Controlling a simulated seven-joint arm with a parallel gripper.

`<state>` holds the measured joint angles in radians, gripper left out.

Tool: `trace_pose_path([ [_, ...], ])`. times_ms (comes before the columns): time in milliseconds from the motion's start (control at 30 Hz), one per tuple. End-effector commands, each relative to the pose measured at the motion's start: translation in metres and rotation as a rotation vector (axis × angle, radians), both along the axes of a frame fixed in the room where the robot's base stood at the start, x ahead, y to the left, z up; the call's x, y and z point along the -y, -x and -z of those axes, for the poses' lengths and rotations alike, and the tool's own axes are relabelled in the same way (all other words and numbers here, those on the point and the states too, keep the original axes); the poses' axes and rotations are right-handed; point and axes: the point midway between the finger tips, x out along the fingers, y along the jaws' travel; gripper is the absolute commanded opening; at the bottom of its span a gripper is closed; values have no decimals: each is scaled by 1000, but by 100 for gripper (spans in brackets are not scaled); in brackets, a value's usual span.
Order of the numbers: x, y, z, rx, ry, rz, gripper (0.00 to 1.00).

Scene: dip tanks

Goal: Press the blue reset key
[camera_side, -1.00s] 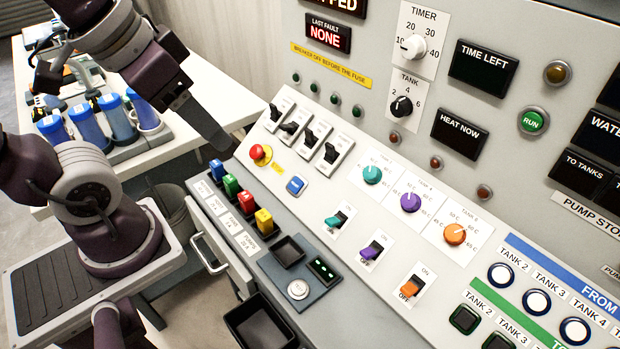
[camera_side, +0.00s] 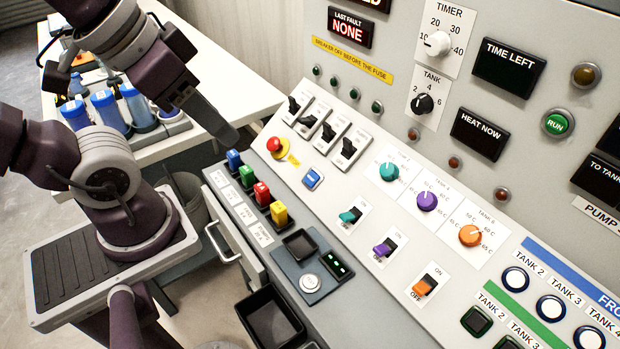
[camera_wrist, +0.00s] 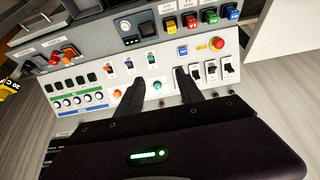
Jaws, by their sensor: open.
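The blue reset key (camera_side: 312,179) is a small blue square in a pale frame on the sloping panel, right of the red mushroom button and below the breaker switches. It also shows in the wrist view (camera_wrist: 183,51), beyond the fingertips and clear of them. My gripper (camera_side: 229,137) hangs up and to the left of the key in the side view, apart from the panel. In the wrist view its two fingers (camera_wrist: 159,84) stand apart with nothing between them.
The red mushroom button (camera_side: 274,144) and several breaker switches (camera_side: 308,122) stand close to the key. Coloured blocks (camera_side: 262,194) line the ledge below. Blue-topped bottles (camera_side: 104,108) stand on the side table.

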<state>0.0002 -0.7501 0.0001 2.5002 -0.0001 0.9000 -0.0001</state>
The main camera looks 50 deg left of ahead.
Motion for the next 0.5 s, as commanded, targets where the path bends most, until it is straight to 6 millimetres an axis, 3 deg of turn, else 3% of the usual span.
trace_pose_path([
  [33,0,0,0,0,0,0,32],
  [200,0,0,0,0,0,0,0],
  [500,0,0,0,0,0,0,0],
])
